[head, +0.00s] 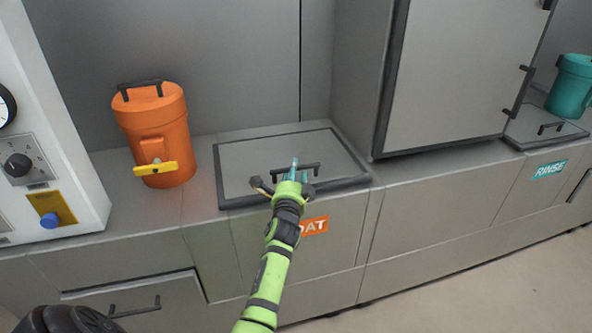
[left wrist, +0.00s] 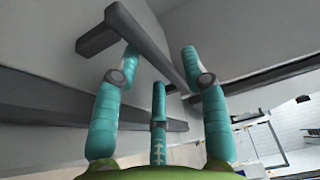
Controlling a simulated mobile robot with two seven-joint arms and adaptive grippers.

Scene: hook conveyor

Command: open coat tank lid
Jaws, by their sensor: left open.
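The coat tank lid (head: 246,160) is a flat grey panel with a dark rim, lying closed on the counter above an orange label reading "OAT" (head: 317,226), partly covered by my arm. Its dark bar handle (head: 309,166) stands near the front middle of the lid. My left gripper (head: 284,179) is at the handle with its teal fingers open. In the left wrist view the handle bar (left wrist: 152,45) runs between the spread fingers (left wrist: 160,85), with no clear grip on it. My right gripper is not in view.
An orange canister (head: 158,130) with a yellow tap stands left of the lid. A tall grey cabinet (head: 455,75) stands to the right. Farther right are the rinse lid (head: 560,133) and a teal canister (head: 572,88). A control panel (head: 40,150) is at far left.

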